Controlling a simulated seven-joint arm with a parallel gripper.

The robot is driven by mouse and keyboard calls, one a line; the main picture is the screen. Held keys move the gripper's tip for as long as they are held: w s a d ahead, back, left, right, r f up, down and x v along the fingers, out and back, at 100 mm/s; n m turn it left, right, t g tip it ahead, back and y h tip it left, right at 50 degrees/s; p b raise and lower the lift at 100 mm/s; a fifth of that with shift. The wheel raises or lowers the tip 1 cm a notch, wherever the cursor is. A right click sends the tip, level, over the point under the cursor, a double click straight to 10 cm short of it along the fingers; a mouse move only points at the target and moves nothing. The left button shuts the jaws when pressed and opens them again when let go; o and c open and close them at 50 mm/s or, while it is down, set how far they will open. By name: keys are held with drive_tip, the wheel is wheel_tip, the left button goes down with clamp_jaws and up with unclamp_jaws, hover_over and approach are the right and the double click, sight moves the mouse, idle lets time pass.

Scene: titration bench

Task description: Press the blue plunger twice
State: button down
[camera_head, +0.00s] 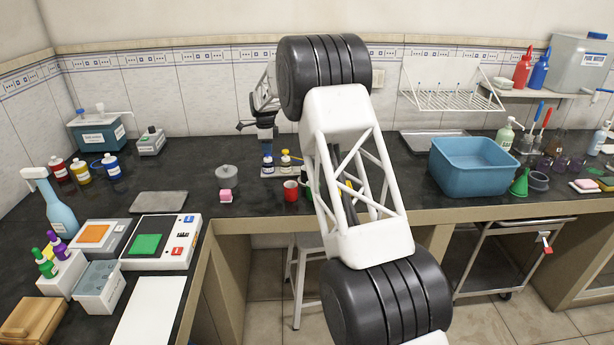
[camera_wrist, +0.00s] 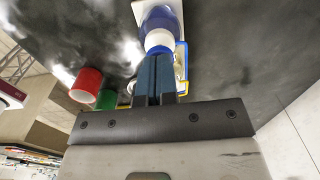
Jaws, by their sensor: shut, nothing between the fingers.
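My gripper (camera_head: 266,139) is shut and empty, pointing down just above the blue bottle. In the wrist view, my shut fingertips (camera_wrist: 160,58) line up with the bottle's white collar (camera_wrist: 159,40), with its blue body (camera_wrist: 160,18) beyond.
My arm hides part of the bench's middle. A blue basin (camera_head: 473,166) stands right.

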drive_tip(key=shift+r, duration=1.5)
drive_tip(key=shift+f, duration=1.8)
drive_tip(key=shift+r, duration=1.8)
drive_tip(key=shift+r, duration=0.1)
wheel_tip(320, 180, up, 6)
drive_tip(key=shift+f, duration=0.1)
idle(0.5)
drive_tip(key=shift+d, duration=0.1)
